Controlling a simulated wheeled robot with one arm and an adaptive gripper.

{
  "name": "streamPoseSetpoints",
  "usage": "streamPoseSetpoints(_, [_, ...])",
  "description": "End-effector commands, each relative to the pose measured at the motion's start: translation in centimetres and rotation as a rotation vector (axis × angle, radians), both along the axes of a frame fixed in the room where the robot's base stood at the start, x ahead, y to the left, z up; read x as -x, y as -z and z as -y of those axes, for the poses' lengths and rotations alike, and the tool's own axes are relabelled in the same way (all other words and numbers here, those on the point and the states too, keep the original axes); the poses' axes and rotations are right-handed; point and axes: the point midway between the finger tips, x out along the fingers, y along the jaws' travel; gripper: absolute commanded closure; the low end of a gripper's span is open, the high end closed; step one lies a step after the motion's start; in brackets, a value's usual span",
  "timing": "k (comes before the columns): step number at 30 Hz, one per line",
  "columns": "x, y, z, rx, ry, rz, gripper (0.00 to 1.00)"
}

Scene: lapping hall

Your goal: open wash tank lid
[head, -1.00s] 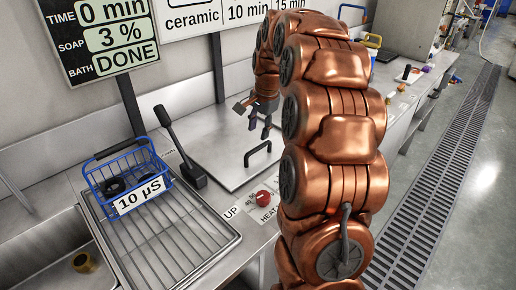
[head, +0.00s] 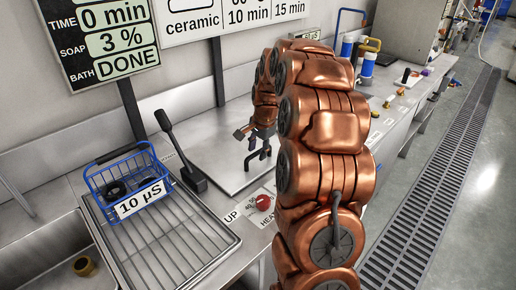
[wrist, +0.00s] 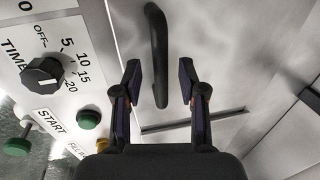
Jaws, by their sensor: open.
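The wash tank lid (head: 213,132) is a flat steel plate lying closed in the counter, with a black bar handle (head: 263,155) near its front edge. My gripper (head: 257,140) is low over the lid, right at the handle, and partly hides it. In the wrist view, my gripper (wrist: 160,82) is open, with one finger on each side of the handle (wrist: 157,40). The handle's near end lies between the fingertips; I cannot tell whether either finger touches it. The lid (wrist: 215,50) fills the area behind the handle.
Left of the lid stand a black lever (head: 182,150) and a blue wire basket (head: 127,180) on a draining rack (head: 168,240). A red knob (head: 264,202) sits in front. The wrist view shows a black timer dial (wrist: 42,76) and a green button (wrist: 88,119). Blue-and-white bottles (head: 367,68) stand beyond my arm.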

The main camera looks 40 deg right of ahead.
Motion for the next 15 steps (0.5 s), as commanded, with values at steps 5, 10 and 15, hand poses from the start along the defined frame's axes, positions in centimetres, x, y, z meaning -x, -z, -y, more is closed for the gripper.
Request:
streamPoseSetpoints(5, [-0.02, -0.06, 0.02, 0.001, 0.000, 0.001, 0.63])
streamPoseSetpoints(10, [-0.02, -0.08, 0.02, 0.001, 0.000, 0.001, 0.81])
streamPoseSetpoints(15, [-0.02, -0.09, 0.03, 0.001, 0.000, 0.001, 0.98])
